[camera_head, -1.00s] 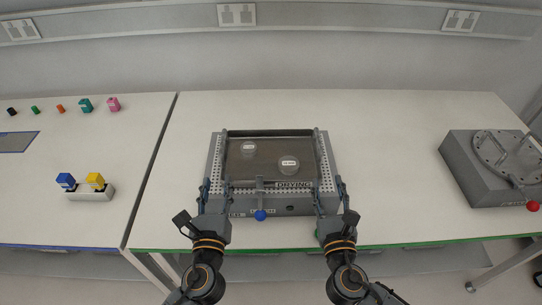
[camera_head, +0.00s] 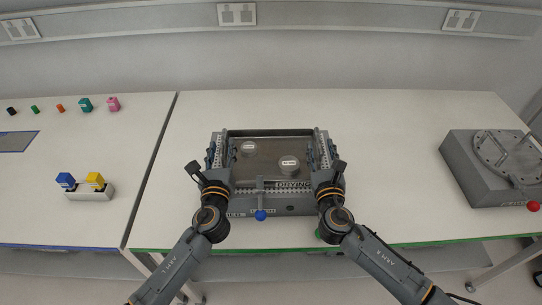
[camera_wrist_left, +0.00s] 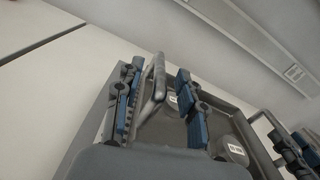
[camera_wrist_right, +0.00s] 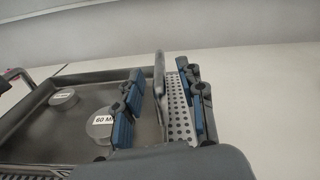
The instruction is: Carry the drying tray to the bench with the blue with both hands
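The drying tray (camera_head: 262,160) is a shallow grey metal tray holding two round labelled pieces. It sits on a grey perforated base (camera_head: 300,208) on the green-edged bench (camera_head: 400,170). My left gripper (camera_head: 214,154) is at the tray's left side. It is open, with the left handle (camera_wrist_left: 151,92) between its blue-padded fingers, apparently not gripped. My right gripper (camera_head: 324,152) is at the right side, open, with the right handle (camera_wrist_right: 160,75) between its fingers. The blue-edged bench (camera_head: 60,225) stands to the left. The wrists hide the base's front corners.
A grey chamber plate (camera_head: 500,160) stands at the far right. On the blue-edged bench are a holder (camera_head: 90,193) with blue and yellow blocks, several small coloured pieces at the back and a dark inset panel (camera_head: 18,142). The blue-edged bench's front middle is clear.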

